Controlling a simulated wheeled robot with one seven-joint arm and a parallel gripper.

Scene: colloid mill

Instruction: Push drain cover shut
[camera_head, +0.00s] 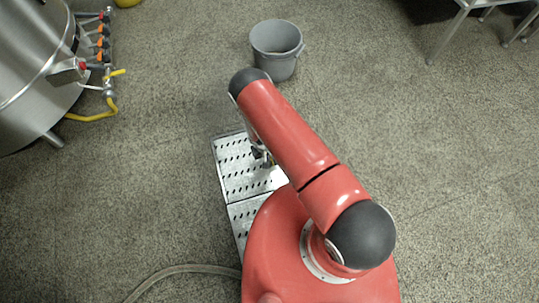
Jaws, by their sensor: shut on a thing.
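The drain cover (234,172) is a shiny perforated metal plate at floor level, just left of the picture's middle. A seam parts it from a second perforated metal section (242,212) nearer to me. My gripper (266,161) points down at the right part of the cover and is shut on it. The fingertips are small and partly hidden by my red arm, so the exact grip point is unclear. My arm and base also hide the right side of the metal plates. I cannot tell whether the cover lies flat or is slightly raised.
A grey bucket (277,62) stands on the floor beyond my arm. A large steel vessel (32,65) with valves and a yellow hose (92,115) is at upper left. A grey hose (180,270) lies at lower left. Metal table legs (447,37) stand at upper right. The right floor is clear.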

